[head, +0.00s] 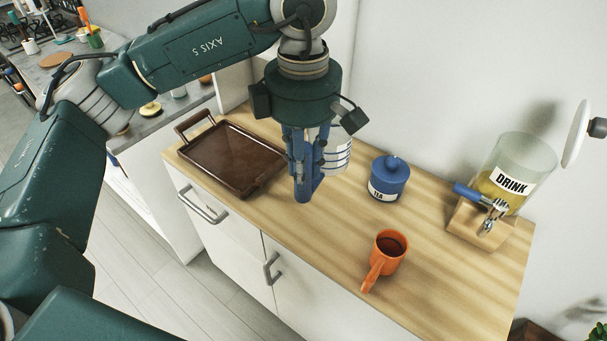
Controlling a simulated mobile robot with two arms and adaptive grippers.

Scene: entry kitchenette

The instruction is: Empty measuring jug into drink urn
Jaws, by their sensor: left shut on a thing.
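The measuring jug (338,155) is a pale, clear-looking vessel with dark marking lines, partly hidden behind my left gripper (304,192). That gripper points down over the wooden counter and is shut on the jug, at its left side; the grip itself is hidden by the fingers. The jug looks upright. I cannot tell whether it touches the counter or what it holds. The drink urn (522,155) stands at the right on a wooden stand (482,228). It is clear, labelled DRINK, open-looking at the top, with yellow liquid low inside and a blue-handled tap. My right gripper is not in view.
A brown tray (235,158) lies left of the gripper. A blue lidded tea jar (389,178) stands between jug and urn. An orange mug (389,251) with dark contents stands near the front edge. A white round fixture (577,135) projects right of the urn.

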